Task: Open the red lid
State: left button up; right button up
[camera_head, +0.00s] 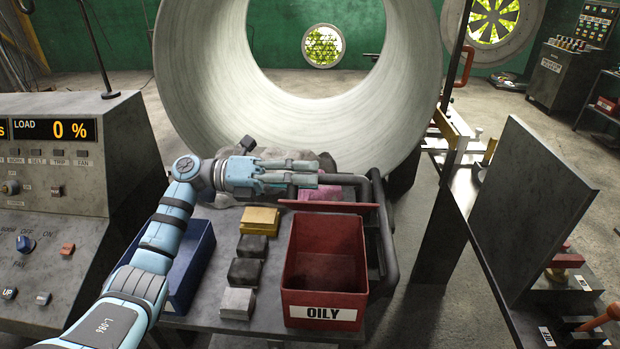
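The red bin (324,268) with the label "OILY" stands on the bench in the lower middle, and I see down into its open top. The red lid (328,206) shows as a thin, nearly edge-on strip along the bin's back, raised off the opening. My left gripper (318,173) is above and behind the lid, pointing right. Its two fingers lie close together and look shut, with nothing seen between them. I cannot tell whether it touches the lid. My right gripper is not in view.
Black tubing (384,235) rises at the bin's right side. A yellow block (260,221) and dark and grey blocks sit left of the bin. A blue bin (190,265) is partly behind my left arm. Pink cloth (318,188) and a large drum (400,100) lie behind.

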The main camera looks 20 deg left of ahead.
pick_arm(q)
jog(key=v, duration=1.1)
jog(key=shift+f, duration=0.1)
